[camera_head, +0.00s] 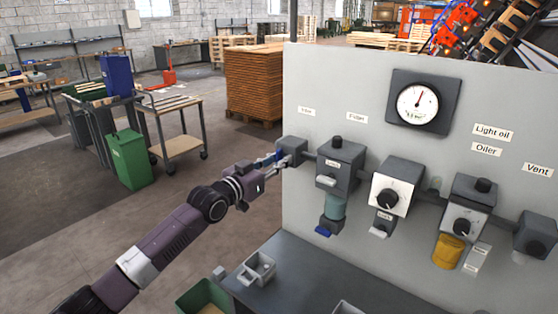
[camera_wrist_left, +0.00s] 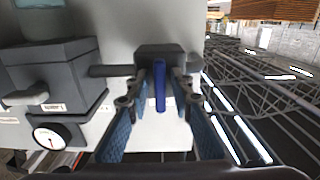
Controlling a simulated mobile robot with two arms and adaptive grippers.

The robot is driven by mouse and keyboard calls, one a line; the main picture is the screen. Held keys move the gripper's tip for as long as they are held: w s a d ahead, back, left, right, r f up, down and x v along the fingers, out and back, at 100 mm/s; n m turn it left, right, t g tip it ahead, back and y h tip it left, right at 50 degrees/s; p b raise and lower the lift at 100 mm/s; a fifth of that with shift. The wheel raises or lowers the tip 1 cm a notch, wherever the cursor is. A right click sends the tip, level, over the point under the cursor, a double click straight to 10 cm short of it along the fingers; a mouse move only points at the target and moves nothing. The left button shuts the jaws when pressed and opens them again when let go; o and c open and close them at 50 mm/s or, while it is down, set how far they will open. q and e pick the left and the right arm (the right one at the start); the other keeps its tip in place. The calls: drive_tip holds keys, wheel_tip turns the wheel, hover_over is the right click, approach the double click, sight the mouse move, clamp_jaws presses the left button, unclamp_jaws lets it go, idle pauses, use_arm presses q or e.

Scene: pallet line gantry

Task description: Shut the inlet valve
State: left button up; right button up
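The inlet valve is the grey block (camera_head: 291,148) at the left end of the pipe row on the grey panel; it shows upside down in the left wrist view (camera_wrist_left: 160,52). Its blue lever (camera_wrist_left: 160,85) points out from the block, between my fingers. My left gripper (camera_head: 277,160) is at the valve. In the left wrist view it is open (camera_wrist_left: 161,92), one finger on each side of the lever, with a visible gap on both sides. The lever is mostly hidden by the gripper in the head view. My right gripper is not in view.
Right of the valve sit a filter unit (camera_head: 339,162) with a blue drain lever (camera_head: 323,231), a dial unit (camera_head: 397,186) and an oiler (camera_head: 468,205). A round gauge (camera_head: 417,104) is above. A dark bench (camera_head: 330,278) with a small grey tray (camera_head: 257,268) lies below.

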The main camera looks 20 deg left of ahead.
use_arm(q)
drive_tip(key=shift+o, duration=0.3)
drive_tip(key=v, duration=1.2)
idle(0.3)
